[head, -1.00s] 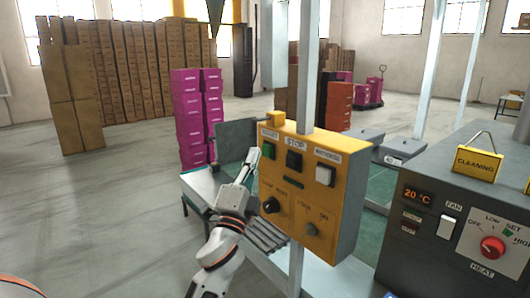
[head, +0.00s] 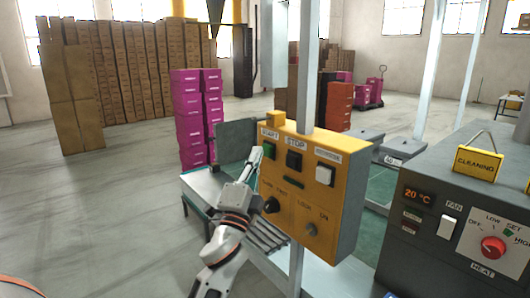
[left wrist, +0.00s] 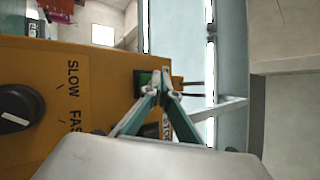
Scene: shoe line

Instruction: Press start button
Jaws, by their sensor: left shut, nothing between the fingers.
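The yellow control box (head: 300,215) hangs on a grey post. Its green start button (head: 268,150) is at the upper left under the START label, beside the black stop button (head: 294,159). My left gripper (head: 256,153) is shut and empty, with its tips at the left edge of the start button. In the left wrist view the closed fingertips (left wrist: 165,82) lie over the right part of the green start button (left wrist: 144,80). I cannot tell whether they touch it. My right gripper is not in view.
The box also carries a white button (head: 325,175) and a black knob (head: 271,205). The grey post (head: 307,70) rises behind it. A grey heater unit (head: 440,215) with a red knob stands at the right. Pink boxes (head: 190,120) are stacked behind. Open floor lies at the left.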

